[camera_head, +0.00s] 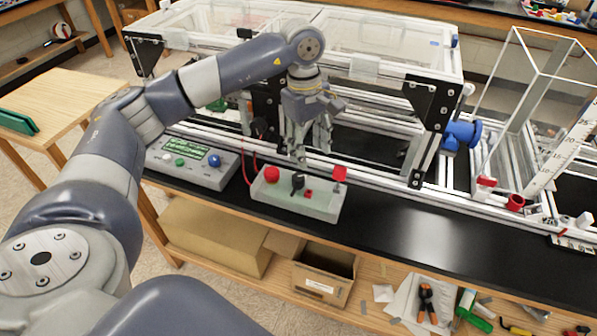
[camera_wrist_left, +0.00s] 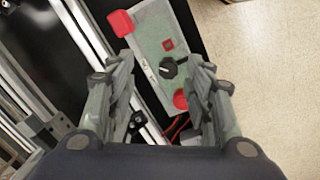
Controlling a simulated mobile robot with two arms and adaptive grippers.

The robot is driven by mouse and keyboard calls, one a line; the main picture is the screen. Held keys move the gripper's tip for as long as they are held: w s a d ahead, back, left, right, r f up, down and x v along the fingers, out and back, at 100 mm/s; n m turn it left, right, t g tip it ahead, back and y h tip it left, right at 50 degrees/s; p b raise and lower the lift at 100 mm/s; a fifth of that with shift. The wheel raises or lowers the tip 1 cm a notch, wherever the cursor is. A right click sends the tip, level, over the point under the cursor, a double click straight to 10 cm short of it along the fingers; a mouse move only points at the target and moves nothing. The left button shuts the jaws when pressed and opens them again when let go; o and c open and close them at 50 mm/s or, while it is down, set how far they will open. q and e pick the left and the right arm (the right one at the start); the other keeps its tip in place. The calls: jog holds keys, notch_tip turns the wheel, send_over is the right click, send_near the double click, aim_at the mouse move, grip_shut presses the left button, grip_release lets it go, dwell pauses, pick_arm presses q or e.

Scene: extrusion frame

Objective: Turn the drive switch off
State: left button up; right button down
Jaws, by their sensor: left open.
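The drive switch box is a pale grey-green control box (camera_head: 322,204) on the black bench top, in front of the extrusion frame. It carries a black rotary knob (camera_head: 298,182), a red round button (camera_head: 271,174), a small red square part (camera_head: 308,192) and a raised red piece (camera_head: 339,174). In the left wrist view the black knob (camera_wrist_left: 172,68) shows a pale pointer mark. My left gripper (camera_head: 310,150) is open above and behind the box, pointing down. In the wrist view its fingers (camera_wrist_left: 163,80) stand apart with the knob seen between and beyond them. My right gripper is not in view.
A grey box with a green display (camera_head: 188,148) and coloured buttons stands left of the switch box. The aluminium frame (camera_head: 400,170) runs close behind. The black bench top (camera_head: 430,235) is clear to the right. Cardboard boxes (camera_head: 325,272) sit on the shelf below.

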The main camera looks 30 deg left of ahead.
aim_at(298, 176)
pick_arm(q)
jog(key=shift+y, duration=0.5)
jog(key=a+f+p, duration=0.1)
jog(key=f, duration=0.2)
jog(key=a+f+p, duration=0.1)
jog(key=f, duration=0.2)
jog(key=a+f+p, duration=0.1)
jog(key=f, duration=0.2)
jog(key=shift+s, duration=0.2)
jog(key=shift+f+p, duration=0.3)
jog(key=shift+f, duration=0.1)
jog(key=c, duration=1)
